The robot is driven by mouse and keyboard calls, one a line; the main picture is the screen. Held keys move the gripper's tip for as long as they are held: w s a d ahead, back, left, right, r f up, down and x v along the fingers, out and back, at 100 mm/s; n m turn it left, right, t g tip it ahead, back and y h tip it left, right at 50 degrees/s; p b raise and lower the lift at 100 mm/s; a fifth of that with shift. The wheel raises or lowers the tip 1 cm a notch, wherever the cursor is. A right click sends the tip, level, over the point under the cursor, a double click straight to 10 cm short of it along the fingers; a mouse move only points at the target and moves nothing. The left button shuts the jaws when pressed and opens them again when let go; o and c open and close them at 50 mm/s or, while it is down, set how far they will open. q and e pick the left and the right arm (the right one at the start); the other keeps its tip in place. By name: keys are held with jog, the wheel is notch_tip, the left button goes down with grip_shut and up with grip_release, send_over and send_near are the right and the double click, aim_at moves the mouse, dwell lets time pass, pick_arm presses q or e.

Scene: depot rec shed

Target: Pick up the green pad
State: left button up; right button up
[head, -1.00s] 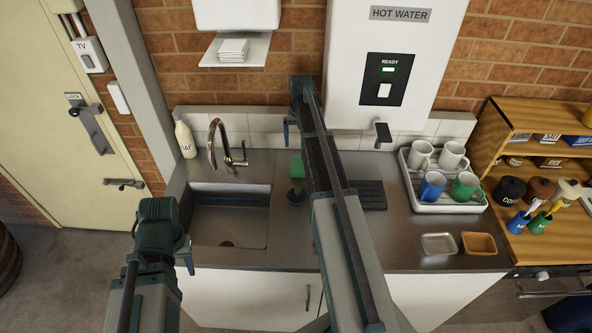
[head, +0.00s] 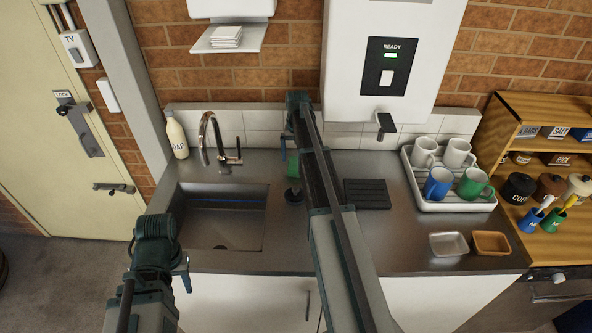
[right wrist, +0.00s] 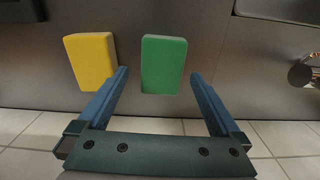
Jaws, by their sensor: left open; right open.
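The green pad (right wrist: 164,65) lies on the steel counter near the tiled wall. In the right wrist view it is between and just beyond the fingertips of my right gripper (right wrist: 160,76), which is open and empty. In the head view the green pad (head: 294,168) is partly visible beside my right gripper (head: 290,146). A yellow pad (right wrist: 91,60) lies left of the green one in the right wrist view; my right arm seems to hide it in the head view. My left gripper (head: 184,274) is empty at the counter's front edge, below the sink.
A black stopper-like object (head: 292,197) and a dark ribbed mat (head: 367,194) flank my right arm. A mug tray (head: 450,204) is at right.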

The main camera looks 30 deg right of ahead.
aim_at(296, 163)
jog(key=f+b, duration=0.3)
jog(key=f, duration=0.1)
jog(key=shift+w, duration=0.2)
jog(key=shift+c, duration=0.2)
jog(key=c, duration=1.2)
